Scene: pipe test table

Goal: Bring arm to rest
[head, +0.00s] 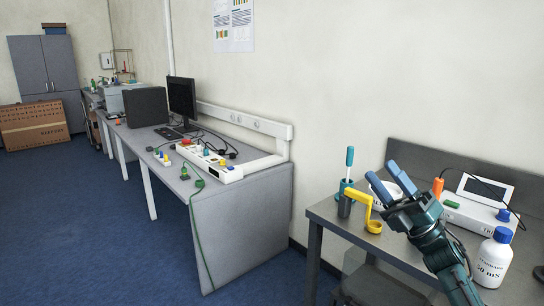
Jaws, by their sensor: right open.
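My right gripper (382,171) is over the small table at the right, its two blue fingers pointing up and to the left. The fingers are apart and nothing shows between them. Its dark teal arm (440,252) comes in from the bottom right and hides part of the table top. My left gripper is not in view.
A long desk (245,215) stands left, with floor between.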

